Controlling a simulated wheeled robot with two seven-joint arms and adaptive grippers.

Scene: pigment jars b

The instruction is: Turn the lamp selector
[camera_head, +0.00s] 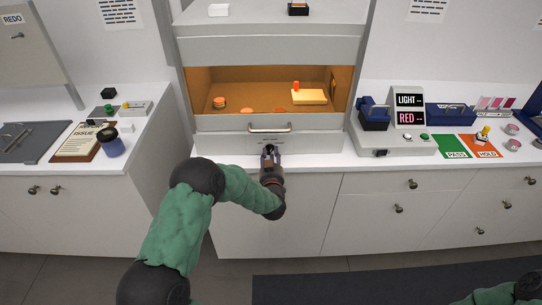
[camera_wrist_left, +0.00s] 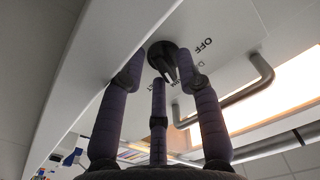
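The lamp selector is a dark round knob (camera_wrist_left: 160,54) on a pale panel, with "OFF" printed beside it and other lettering partly hidden. In the head view my left gripper (camera_head: 269,151) is at the panel below the booth's handle and covers the knob. In the left wrist view its three purple-grey fingers (camera_wrist_left: 160,75) stand apart around the knob, their tips close to its edge. I see no clear grip, and contact cannot be made out. The knob's pointer direction is hard to read. My right gripper is out of view.
A bar handle (camera_head: 269,129) sits just above the panel. The lit booth (camera_head: 230,78) holds a yellow block (camera_head: 309,97) and small orange pieces. A display unit (camera_head: 407,107) reads "LIGHT --" and "RED --".

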